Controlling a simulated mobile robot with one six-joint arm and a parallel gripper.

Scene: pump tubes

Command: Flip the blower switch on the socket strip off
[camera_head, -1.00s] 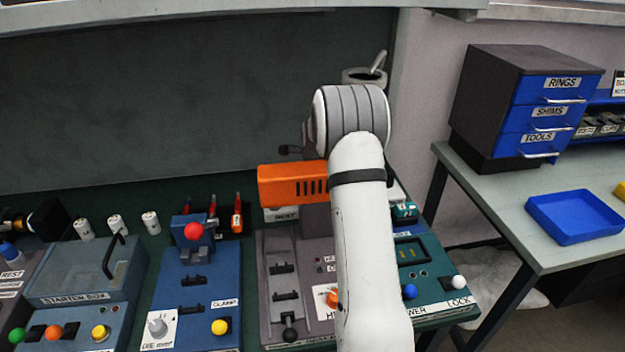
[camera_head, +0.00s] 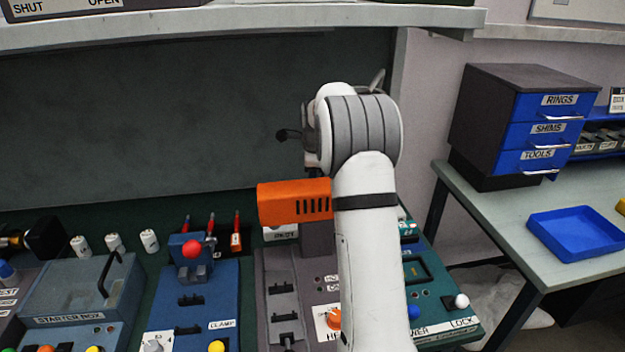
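My white arm (camera_head: 368,255) rises through the middle of the head view, its grey-banded joint (camera_head: 362,132) in front of the back board. A small dark part sticks out left of this joint. It seems to belong to my gripper (camera_head: 289,135), but the fingers cannot be made out. I cannot make out the socket strip or its blower switch; they may be behind my arm or out of view. An orange slotted housing (camera_head: 292,203), possibly the blower, stands left of my arm, which covers its right end.
A blue clamp unit (camera_head: 195,300), a grey starter box (camera_head: 85,290) and a green lock panel (camera_head: 440,300) fill the bench. A shelf (camera_head: 230,28) runs above the board. At right are a drawer cabinet (camera_head: 500,125) and a blue tray (camera_head: 575,235) on a side table.

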